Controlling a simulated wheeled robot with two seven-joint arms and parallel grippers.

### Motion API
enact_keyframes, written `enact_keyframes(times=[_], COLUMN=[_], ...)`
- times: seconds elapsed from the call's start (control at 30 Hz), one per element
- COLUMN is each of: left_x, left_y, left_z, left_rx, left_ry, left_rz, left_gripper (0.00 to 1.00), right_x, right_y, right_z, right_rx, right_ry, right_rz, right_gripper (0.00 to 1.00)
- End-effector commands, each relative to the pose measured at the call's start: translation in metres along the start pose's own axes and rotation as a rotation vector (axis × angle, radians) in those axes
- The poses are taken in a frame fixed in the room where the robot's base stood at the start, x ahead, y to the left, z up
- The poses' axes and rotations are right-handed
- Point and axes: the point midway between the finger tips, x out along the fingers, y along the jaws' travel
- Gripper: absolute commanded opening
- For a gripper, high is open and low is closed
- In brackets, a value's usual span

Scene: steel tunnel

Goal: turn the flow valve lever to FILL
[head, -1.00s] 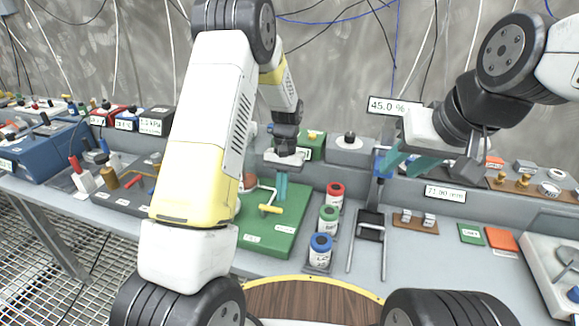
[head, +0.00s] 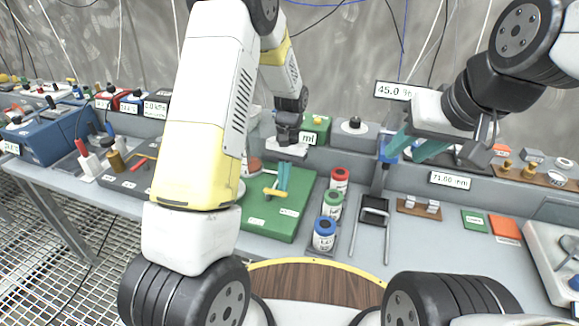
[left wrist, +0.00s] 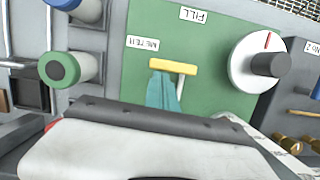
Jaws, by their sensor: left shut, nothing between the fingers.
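The flow valve lever has a yellow crossbar handle (head: 275,194) on a thin metal rod, on a green board (head: 295,205). In the left wrist view, the handle (left wrist: 173,67) lies close to an upside-down label that seems to read METER (left wrist: 147,44). The FILL label (left wrist: 193,15) is farther up, apart from the handle. My left gripper (head: 283,177) is shut, its teal fingers together and empty. The fingertips (left wrist: 162,90) are right at the handle; I cannot tell whether they touch it. My right gripper (head: 415,148) is open, far to the right above the bench.
Red, green and blue-capped canisters (head: 325,234) stand just right of the board. A white dial with a dark knob (left wrist: 268,64) sits beside the lever. A black-and-metal stand (head: 374,212) is farther right. My left arm hides part of the board.

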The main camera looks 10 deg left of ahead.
Motion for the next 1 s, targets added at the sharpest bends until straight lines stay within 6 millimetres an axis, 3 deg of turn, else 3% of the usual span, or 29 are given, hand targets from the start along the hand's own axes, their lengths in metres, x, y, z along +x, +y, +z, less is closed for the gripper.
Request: enact_keyframes(times=[0.47,1.0], left_x=[0.001,0.007], left_y=[0.003,0.010], left_z=[0.005,0.027], left_rx=[0.110,0.564], left_ry=[-0.002,-0.003], left_rz=[-0.028,-0.140], left_gripper=[0.00,0.00], right_x=[0.000,0.000], right_y=[0.000,0.000], right_z=[0.000,0.000], right_rx=[0.000,0.000], right_ry=[0.000,0.000], right_rz=[0.000,0.000], right_gripper=[0.36,0.36])
